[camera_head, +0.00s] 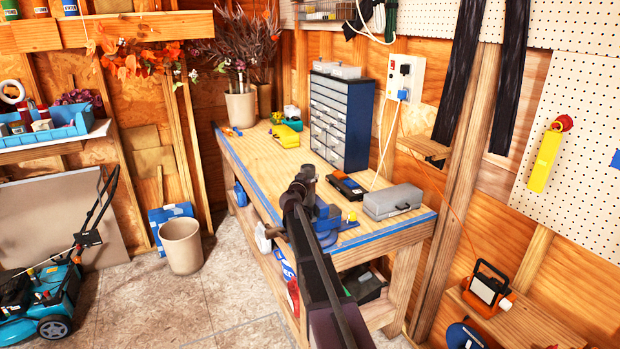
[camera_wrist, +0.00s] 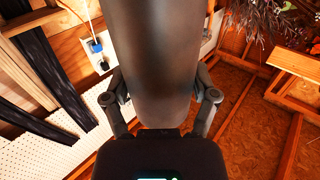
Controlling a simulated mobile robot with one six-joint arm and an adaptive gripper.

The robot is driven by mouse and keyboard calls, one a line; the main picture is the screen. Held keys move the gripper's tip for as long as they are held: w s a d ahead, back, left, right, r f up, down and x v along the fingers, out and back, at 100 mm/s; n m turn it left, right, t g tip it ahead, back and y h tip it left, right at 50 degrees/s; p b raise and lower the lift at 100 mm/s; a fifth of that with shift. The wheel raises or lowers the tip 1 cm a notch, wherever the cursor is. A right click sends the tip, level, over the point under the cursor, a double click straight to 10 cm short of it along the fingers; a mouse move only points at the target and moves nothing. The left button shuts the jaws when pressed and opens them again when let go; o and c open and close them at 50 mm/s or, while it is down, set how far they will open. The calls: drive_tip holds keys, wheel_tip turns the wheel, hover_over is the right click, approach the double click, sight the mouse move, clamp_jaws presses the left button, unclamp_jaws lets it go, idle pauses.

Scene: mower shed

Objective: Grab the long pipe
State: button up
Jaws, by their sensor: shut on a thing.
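The long pipe (camera_wrist: 155,60) is a dark grey, smooth cylinder that fills the upper middle of the wrist view. It runs out of the top of that view, so its far part is hidden there. My gripper (camera_wrist: 160,82) has one finger on each side of the pipe and is shut on it. In the head view my gripper (camera_head: 303,186) shows as a small dark shape in front of the workbench. A long dark bar runs from there to the bottom edge; I cannot tell there which part is pipe and which is my arm.
The wooden workbench (camera_head: 262,172) bears a blue vise (camera_head: 327,218), a grey toolbox (camera_head: 393,201) and a drawer cabinet (camera_head: 342,120). A beige bin (camera_head: 181,246) and a teal mower (camera_head: 45,298) stand at left. A work light (camera_head: 489,287) is at right. Floor between bin and bench is clear.

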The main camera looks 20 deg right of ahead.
drive_tip(key=shift+r+p, duration=4.6)
drive_tip(key=shift+r, duration=0.15)
drive_tip(key=shift+r, duration=0.2)
